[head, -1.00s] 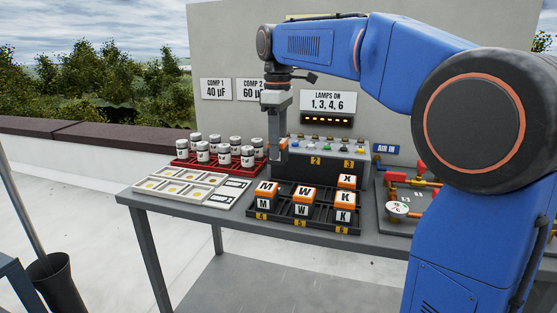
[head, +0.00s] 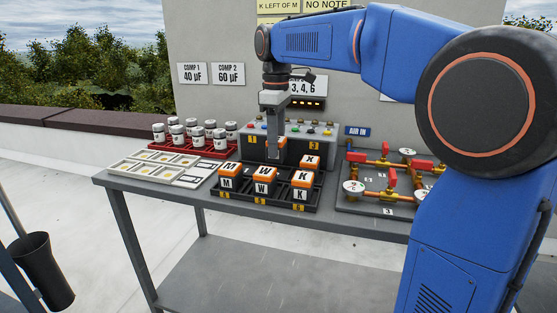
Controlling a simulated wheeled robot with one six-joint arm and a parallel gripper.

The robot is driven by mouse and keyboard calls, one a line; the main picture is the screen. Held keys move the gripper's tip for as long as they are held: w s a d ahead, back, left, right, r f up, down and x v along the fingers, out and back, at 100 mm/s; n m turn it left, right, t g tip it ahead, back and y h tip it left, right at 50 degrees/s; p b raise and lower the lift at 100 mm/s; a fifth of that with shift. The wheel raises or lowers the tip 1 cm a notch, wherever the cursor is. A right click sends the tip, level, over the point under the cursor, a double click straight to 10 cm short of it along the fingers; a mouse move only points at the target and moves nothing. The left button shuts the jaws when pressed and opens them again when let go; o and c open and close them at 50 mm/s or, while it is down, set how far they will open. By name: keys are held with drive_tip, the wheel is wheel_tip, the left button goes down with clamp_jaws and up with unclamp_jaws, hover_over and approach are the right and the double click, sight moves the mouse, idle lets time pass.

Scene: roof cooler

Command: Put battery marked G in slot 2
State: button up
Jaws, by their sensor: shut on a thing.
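My gripper (head: 274,152) points down and is shut on an orange-topped battery (head: 282,146). The battery's letter cannot be read, and the jaws partly cover it. It is over the back middle of the black battery tray (head: 236,200), behind the battery marked W; I cannot tell whether it touches the tray. Yellow labels 1 (head: 252,140) and 3 (head: 314,146) show on the dark front of the grey box behind; the spot between them is hidden by my gripper. Batteries marked M (head: 228,183), W (head: 262,188), K (head: 301,193) and X (head: 310,161) stand in the tray.
Left of the tray are a pale panel (head: 190,180) and a red rack (head: 163,145) of white jars. The grey box (head: 245,128) with lamps stands behind. A pipe board (head: 345,202) with red valves is at the right.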

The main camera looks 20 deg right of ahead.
drive_tip(key=shift+f, duration=2.3)
drive_tip(key=shift+f, duration=0.1)
drive_tip(key=o, duration=1.3)
wheel_tip(320, 180, up, 12)
drive_tip(key=shift+r, duration=0.1)
